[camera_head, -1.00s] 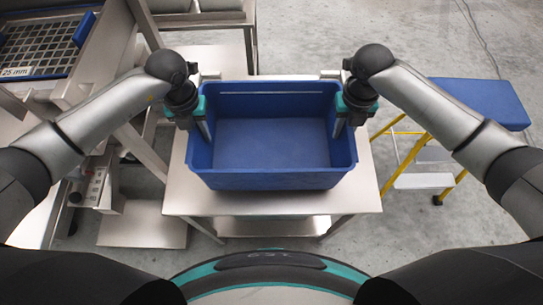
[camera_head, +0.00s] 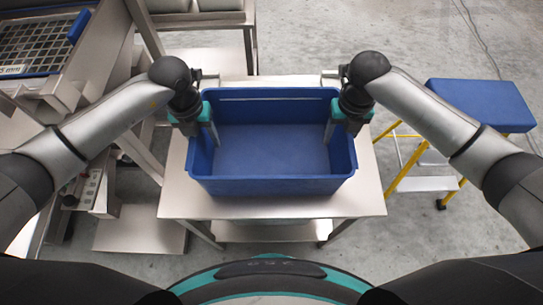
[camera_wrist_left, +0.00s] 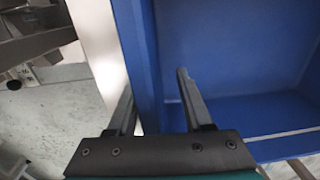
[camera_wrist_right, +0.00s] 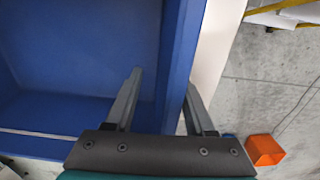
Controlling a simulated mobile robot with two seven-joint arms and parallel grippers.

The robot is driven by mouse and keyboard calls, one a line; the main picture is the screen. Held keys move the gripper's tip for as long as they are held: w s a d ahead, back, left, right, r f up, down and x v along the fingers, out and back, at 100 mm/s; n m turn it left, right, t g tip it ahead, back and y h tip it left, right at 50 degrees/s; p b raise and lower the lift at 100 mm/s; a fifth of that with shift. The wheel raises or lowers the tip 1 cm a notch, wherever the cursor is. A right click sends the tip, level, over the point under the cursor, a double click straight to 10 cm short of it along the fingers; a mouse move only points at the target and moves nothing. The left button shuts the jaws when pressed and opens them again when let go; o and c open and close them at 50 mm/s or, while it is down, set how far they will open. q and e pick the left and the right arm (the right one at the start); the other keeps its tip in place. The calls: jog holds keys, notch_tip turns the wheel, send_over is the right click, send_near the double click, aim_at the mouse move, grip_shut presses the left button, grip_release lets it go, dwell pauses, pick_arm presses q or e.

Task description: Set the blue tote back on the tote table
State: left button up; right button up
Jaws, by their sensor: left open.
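The blue tote (camera_head: 270,187) is upright and empty on the pale metal table (camera_head: 345,207), and looks level. My left gripper (camera_head: 207,133) is at its left wall. In the left wrist view the fingers (camera_wrist_left: 158,100) straddle that wall, one inside and one outside, with a gap showing. My right gripper (camera_head: 338,130) is at the right wall. In the right wrist view its fingers (camera_wrist_right: 160,102) straddle the wall in the same way, spread apart. The contact under the tote is hidden.
A blue-topped yellow step stool (camera_head: 482,103) stands to the right. A metal frame with a sieve tray (camera_head: 35,45) is at the left. Pale bins (camera_head: 200,5) are behind. An orange box (camera_wrist_right: 265,150) lies on the floor. The table has a bare strip in front of the tote.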

pick_arm(q)
jog(key=shift+a, duration=0.15)
pick_arm(e)
jog(key=shift+d, duration=0.1)
pick_arm(q)
jog(key=shift+w+r, duration=0.1)
jog(key=shift+r, duration=0.1)
jog(key=r, duration=1.1)
jog(key=shift+a+r, duration=0.2)
jog(key=shift+r, duration=0.05)
pick_arm(e)
jog(key=shift+d, duration=0.1)
notch_tip(320, 180, up, 12)
